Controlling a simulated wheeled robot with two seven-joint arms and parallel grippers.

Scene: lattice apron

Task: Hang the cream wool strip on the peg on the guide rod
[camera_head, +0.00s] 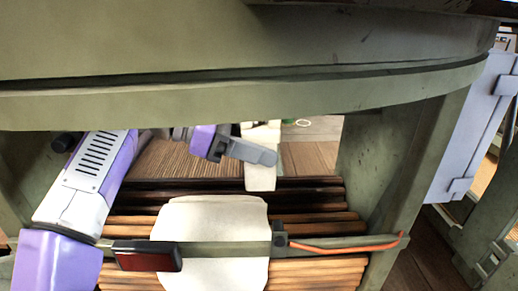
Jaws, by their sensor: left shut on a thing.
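My left gripper (262,154), with grey fingers on a purple and white arm, is shut on the cream wool strip (261,180). The strip hangs down behind and below the fingers, and its upper part runs up toward the dark green overhead beam. An orange-red peg (345,247) sticks out to the right along the green guide rod (225,248), from a dark mount (279,239). The held strip is above and to the left of the peg, apart from it. My right gripper is not in view.
A wide cream piece (213,220) hangs at the guide rod, left of the peg. A dark red block (147,256) sits on the rod further left. Brown slats (320,215) lie behind. A thick green curved beam (250,95) crosses above, and a green post (425,150) stands right.

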